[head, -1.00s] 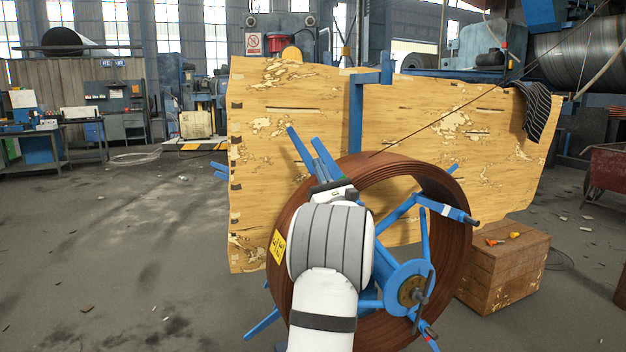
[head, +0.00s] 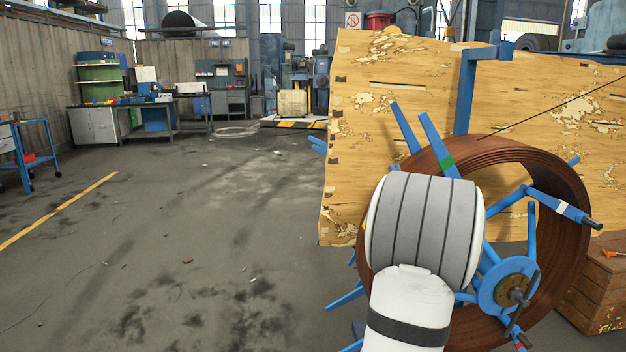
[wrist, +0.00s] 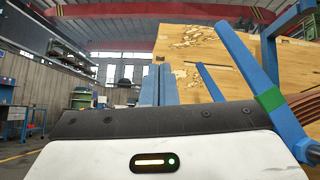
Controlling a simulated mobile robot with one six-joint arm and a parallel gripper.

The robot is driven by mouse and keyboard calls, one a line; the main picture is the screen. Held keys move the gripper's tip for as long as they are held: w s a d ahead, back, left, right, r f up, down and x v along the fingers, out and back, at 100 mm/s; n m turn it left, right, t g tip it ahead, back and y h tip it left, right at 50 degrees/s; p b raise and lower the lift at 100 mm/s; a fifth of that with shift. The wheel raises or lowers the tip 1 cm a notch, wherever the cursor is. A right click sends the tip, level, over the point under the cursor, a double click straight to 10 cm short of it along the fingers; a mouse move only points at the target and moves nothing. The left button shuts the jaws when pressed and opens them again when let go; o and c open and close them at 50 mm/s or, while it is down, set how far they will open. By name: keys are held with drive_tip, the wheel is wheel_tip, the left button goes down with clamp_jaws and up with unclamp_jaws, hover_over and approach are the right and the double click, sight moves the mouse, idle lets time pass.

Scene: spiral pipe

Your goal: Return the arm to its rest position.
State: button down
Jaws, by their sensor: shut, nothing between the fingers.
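My arm, white with a grey ribbed wrist (head: 425,232), reaches up in the lower right of the head view and hides my gripper there. In the wrist view my gripper (wrist: 157,84) shows as two blue-grey fingers side by side above its white body. It is shut and empty. The brown coil of pipe (head: 572,205) on its blue spoked reel (head: 508,285) stands beyond and to the right of the arm. A blue reel bar with a green band (wrist: 268,98) shows right of my fingers in the wrist view. The gap between them is hard to judge.
A large wooden panel (head: 400,110) stands behind the reel. A wooden crate (head: 605,290) is at the right edge. Workbenches (head: 165,105) and a blue cart (head: 35,150) stand at the back left. The floor on the left is largely open, with small debris.

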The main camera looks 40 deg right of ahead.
drive_tip(key=shift+w, duration=0.1)
drive_tip(key=w+a+r+n+g+y+p, duration=0.1)
drive_tip(key=w+a+n+y+p, duration=0.2)
drive_tip(key=a+y, duration=0.35)
drive_tip(key=w+a+r+n+g+y+p, duration=0.1)
drive_tip(key=w+a+n+y, duration=0.35)
drive_tip(key=a, duration=0.25)
drive_tip(key=w+a+r+n+g+y+p, duration=0.1)
drive_tip(key=w+a+n+y+p, duration=0.15)
drive_tip(key=a+n+y, duration=0.35)
drive_tip(key=s+a+f+n+g+y+p, duration=0.15)
drive_tip(key=a+n+g+y+p, duration=0.5)
drive_tip(key=a, duration=1.25)
drive_tip(key=s+a+f+n+g+h+p, duration=0.4)
drive_tip(key=s+a+n+g, duration=0.5)
drive_tip(key=s+a+g, duration=0.25)
drive_tip(key=s+d+r+n+g+h+p, duration=0.1)
drive_tip(key=s+d+r+n+h+p, duration=0.1)
drive_tip(key=s+d+n+h+p, duration=0.3)
drive_tip(key=s+n+h+p, duration=0.1)
drive_tip(key=s+n+h, duration=0.1)
drive_tip(key=n+h, duration=0.1)
drive_tip(key=shift+n, duration=0.9)
